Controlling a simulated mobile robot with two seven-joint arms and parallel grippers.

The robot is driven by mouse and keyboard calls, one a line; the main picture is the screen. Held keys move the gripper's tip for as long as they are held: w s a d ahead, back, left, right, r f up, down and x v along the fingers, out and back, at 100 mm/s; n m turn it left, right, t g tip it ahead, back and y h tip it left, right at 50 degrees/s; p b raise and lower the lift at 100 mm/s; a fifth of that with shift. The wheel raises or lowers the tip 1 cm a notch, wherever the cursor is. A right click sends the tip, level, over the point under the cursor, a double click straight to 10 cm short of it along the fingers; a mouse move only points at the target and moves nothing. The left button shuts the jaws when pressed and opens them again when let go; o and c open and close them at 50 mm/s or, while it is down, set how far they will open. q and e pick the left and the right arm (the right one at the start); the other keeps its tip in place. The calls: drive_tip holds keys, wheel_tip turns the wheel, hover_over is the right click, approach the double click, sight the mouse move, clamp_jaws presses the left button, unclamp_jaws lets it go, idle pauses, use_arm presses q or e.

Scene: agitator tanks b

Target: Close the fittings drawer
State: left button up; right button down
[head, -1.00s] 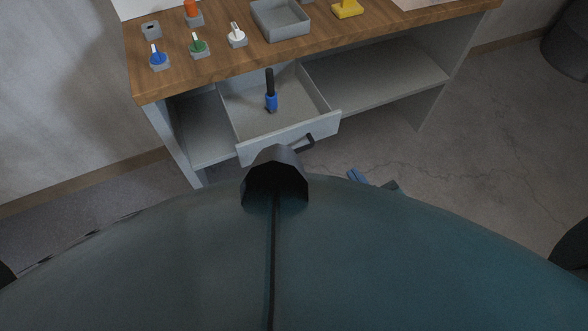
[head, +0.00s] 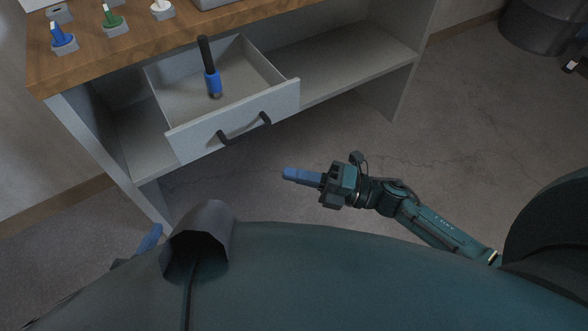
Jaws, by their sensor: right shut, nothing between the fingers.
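The fittings drawer (head: 232,122) is pulled open from the wooden-topped bench, with its grey front and dark bar handle (head: 244,130) facing me. A black and blue tool (head: 212,80) is inside the drawer. My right gripper (head: 290,174) is shut and empty, its blue fingers pointing left, to the right of and nearer to me than the drawer front, apart from the handle. Only a blue finger part of my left gripper (head: 150,238) shows at the lower left. The rest of it is hidden behind my body.
The bench top (head: 185,35) carries blue, green and white valve-like fittings and a grey tray. An open shelf (head: 345,62) lies right of the drawer.

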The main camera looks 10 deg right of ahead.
use_arm(q)
drive_tip(key=shift+f, duration=0.15)
use_arm(e)
drive_tip(key=w+a+r, duration=0.1)
drive_tip(key=w+a, duration=0.6)
drive_tip(key=shift+a+r, duration=0.4)
